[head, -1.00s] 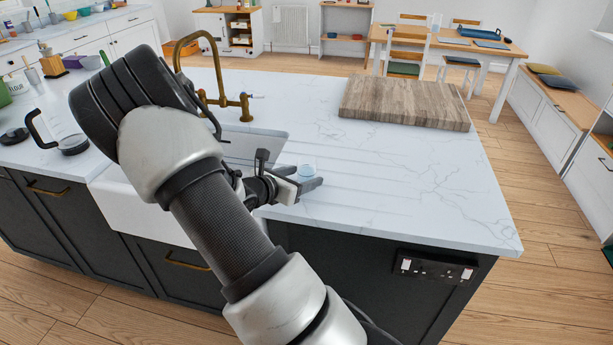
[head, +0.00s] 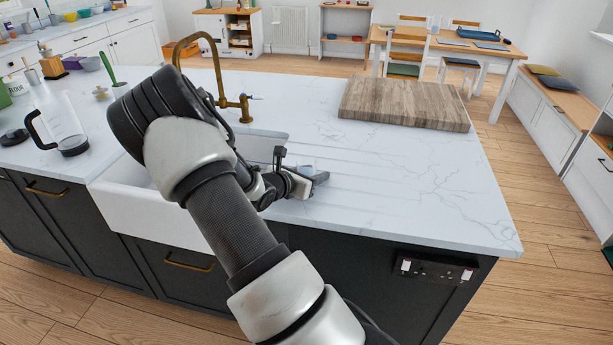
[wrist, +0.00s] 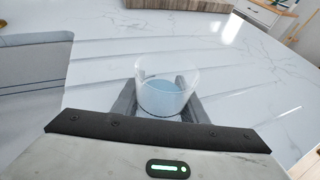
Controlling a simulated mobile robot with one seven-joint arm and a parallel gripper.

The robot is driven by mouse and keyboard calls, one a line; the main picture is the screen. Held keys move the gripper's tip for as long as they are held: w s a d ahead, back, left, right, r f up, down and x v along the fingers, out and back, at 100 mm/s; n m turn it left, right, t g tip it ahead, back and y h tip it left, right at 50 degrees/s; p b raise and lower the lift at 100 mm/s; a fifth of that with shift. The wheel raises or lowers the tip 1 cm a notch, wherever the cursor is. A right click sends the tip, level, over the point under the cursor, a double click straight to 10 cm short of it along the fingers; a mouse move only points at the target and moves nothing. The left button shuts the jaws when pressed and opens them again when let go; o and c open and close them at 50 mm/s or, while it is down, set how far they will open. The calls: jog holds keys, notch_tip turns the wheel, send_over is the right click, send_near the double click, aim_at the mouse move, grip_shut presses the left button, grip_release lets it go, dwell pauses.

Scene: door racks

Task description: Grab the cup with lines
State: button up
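A clear glass cup with a pale blue tint (wrist: 167,88) stands on the white marble worktop in the wrist view, between the two fingers of my gripper (wrist: 160,105). The fingers are spread wide, one on each side of the cup. I cannot tell whether they touch it. In the head view my gripper (head: 312,180) is low over the worktop, right of the sink, and the cup (head: 307,169) shows only in part behind the finger. Any lines on the cup are too faint to make out.
A sink (head: 262,148) with a brass tap (head: 222,85) lies left of my gripper. A thick wooden board (head: 404,104) lies at the back right. A glass jug (head: 64,130) stands at the left. The worktop right of the cup is clear.

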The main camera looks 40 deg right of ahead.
jog(key=c, duration=0.6)
jog(key=shift+o, duration=0.2)
jog(key=shift+r, duration=0.15)
